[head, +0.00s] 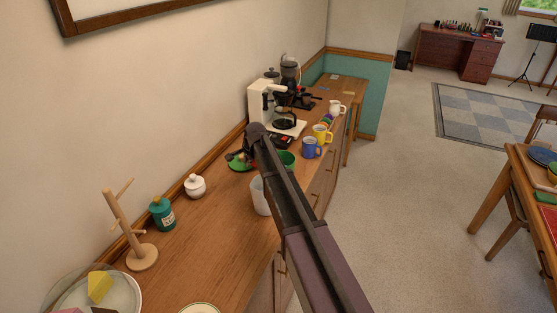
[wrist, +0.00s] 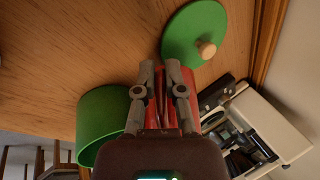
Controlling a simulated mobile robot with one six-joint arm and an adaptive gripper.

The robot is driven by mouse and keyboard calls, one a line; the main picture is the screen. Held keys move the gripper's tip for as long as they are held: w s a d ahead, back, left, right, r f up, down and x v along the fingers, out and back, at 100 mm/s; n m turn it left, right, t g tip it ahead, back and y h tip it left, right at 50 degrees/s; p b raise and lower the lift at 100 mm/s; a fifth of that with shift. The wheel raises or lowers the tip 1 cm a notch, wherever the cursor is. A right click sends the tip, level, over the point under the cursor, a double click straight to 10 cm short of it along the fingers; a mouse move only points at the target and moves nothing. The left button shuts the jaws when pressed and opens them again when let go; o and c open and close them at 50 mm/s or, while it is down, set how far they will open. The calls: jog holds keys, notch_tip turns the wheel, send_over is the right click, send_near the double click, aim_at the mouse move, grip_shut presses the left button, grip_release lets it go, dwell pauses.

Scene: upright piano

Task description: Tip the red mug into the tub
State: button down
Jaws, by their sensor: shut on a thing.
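The red mug (wrist: 191,88) is between my gripper's fingers (wrist: 160,72) in the wrist view. The fingers are shut on it and hide much of it, so I cannot tell how far it is tilted. In the head view my arm covers most of my gripper. The open green tub (wrist: 100,122) stands on the wooden counter beside the gripper, apart from the mug. It also shows in the head view (head: 287,160), partly behind my arm. The green lid (wrist: 190,35) with a wooden knob lies flat on the counter, on the mug's other side.
A white coffee machine (head: 263,97) stands behind. Blue (head: 311,148) and yellow (head: 322,134) mugs stand along the counter's right edge. A white cup (head: 259,196), a sugar pot (head: 195,186), a teal jar (head: 162,213) and a wooden mug tree (head: 141,258) are nearer. Bare counter lies between.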

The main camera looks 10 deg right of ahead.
jog(key=shift+f, duration=0.15)
jog(key=shift+f+b, duration=0.3)
jog(key=shift+s+d+m+g+h+p, duration=0.15)
jog(key=shift+m+g+h+p, duration=0.35)
jog(key=shift+h, duration=0.8)
jog(key=shift+s+d+r+g+h, duration=0.1)
jog(key=shift+g+h, duration=0.4)
jog(key=shift+h, duration=0.2)
jog(key=shift+s+d+r+m+g+h, duration=0.1)
jog(key=shift+d+r+m+g+h, duration=0.15)
jog(key=shift+h, duration=0.25)
jog(key=shift+s+r+m+g+h, duration=0.1)
jog(key=shift+m+g+h, duration=0.05)
jog(key=shift+m+h, duration=0.3)
jog(key=shift+h, duration=0.25)
jog(key=shift+r+p, duration=2.45)
jog(key=shift+r, duration=0.1)
